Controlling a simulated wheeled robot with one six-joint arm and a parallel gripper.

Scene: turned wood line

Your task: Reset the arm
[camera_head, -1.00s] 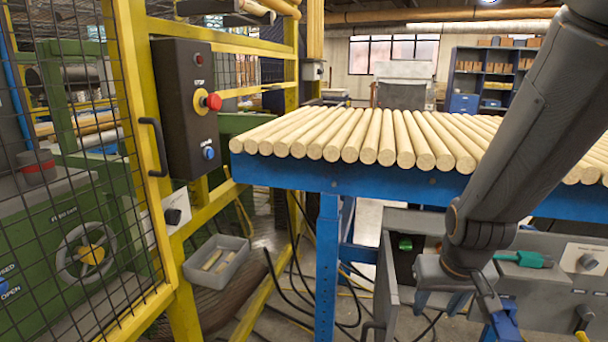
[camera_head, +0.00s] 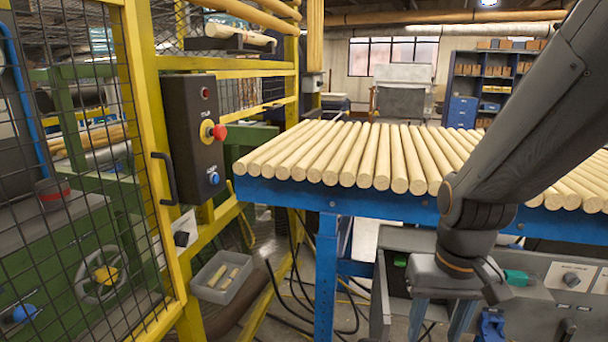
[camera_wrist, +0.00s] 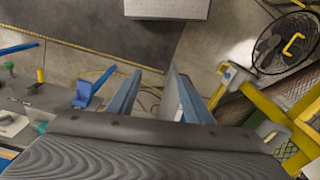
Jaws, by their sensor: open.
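My arm comes in from the right in the head view and bends down in front of the blue table. My gripper (camera_head: 438,326) hangs at the lower right, in front of the grey cabinet under the table, its tips cut off by the picture edge. In the wrist view, its two blue fingers (camera_wrist: 158,97) stand well apart. A grey upright panel (camera_wrist: 174,92) shows between them, seemingly beyond the tips; I cannot tell if it touches a finger. I see nothing held.
Wooden rods lie along the blue table (camera_head: 330,198). A yellow mesh fence (camera_head: 150,200) carries a black control box (camera_head: 194,135) with a red button. The cabinet front (camera_head: 545,300) has a green handle (camera_head: 515,277).

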